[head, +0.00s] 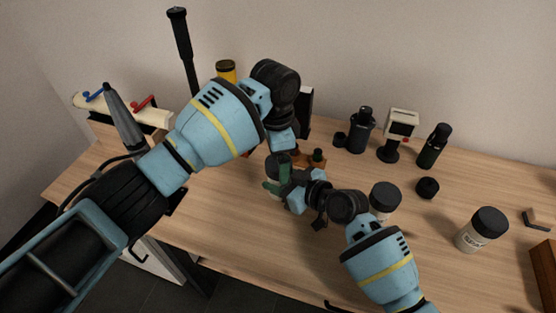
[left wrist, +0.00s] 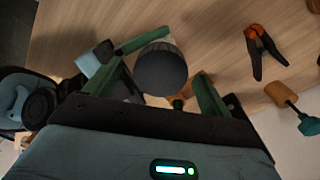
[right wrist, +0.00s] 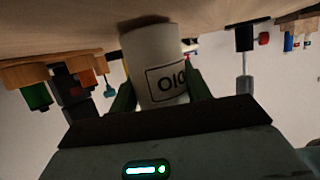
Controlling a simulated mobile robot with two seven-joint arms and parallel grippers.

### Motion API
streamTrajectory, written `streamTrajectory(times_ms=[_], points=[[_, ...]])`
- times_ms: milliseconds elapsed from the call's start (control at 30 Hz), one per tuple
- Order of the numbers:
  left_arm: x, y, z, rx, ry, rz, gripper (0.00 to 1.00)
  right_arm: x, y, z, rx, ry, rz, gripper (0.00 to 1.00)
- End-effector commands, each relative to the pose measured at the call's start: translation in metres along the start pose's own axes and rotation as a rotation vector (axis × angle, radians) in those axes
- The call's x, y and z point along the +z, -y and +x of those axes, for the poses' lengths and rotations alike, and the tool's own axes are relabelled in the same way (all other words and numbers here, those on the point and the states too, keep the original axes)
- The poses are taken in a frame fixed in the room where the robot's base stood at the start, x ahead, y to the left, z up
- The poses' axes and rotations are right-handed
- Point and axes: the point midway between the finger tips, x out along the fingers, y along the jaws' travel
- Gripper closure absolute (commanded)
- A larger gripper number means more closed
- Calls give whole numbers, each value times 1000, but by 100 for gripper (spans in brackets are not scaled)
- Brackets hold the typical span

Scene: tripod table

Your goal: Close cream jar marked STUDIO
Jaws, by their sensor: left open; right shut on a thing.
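The cream jar, a pale jar with a boxed label, stands between my right gripper's green fingers in the right wrist view (right wrist: 155,58). Only the last letters of the label show, upside down. My right gripper (right wrist: 160,92) is shut on its body. In the head view the jar (head: 271,172) is small and partly hidden by the grippers. A dark round lid (left wrist: 161,70) sits at the jar's top in the left wrist view, with a pale ribbed edge behind it. I cannot tell how tightly it sits. My left gripper (left wrist: 165,88) is open, its fingers either side of the lid.
Two other dark-lidded jars stand at the right, one near my right wrist (head: 385,198) and one labelled (head: 482,230). An orange-and-black clamp (left wrist: 262,50) lies nearby.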

Motion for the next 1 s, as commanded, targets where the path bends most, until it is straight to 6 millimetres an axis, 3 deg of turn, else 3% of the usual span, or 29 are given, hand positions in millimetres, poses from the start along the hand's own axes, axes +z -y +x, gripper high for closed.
streamTrajectory(times_ms=[300,500,700,967,1000], points=[[0,1,-64,-7,-2,0,17,0,0,0,-1,-1,0,100],[0,1,-93,-6,-1,-1,17,0,0,0,-1,-1,0,100],[1,1,-105,-5,1,-2,17,0,0,0,-1,-1,0,100],[1,1,-106,-5,1,-2,17,0,0,0,-1,-1,0,100],[1,1,-106,-5,1,-2,17,-1,0,0,-1,-1,0,51]])
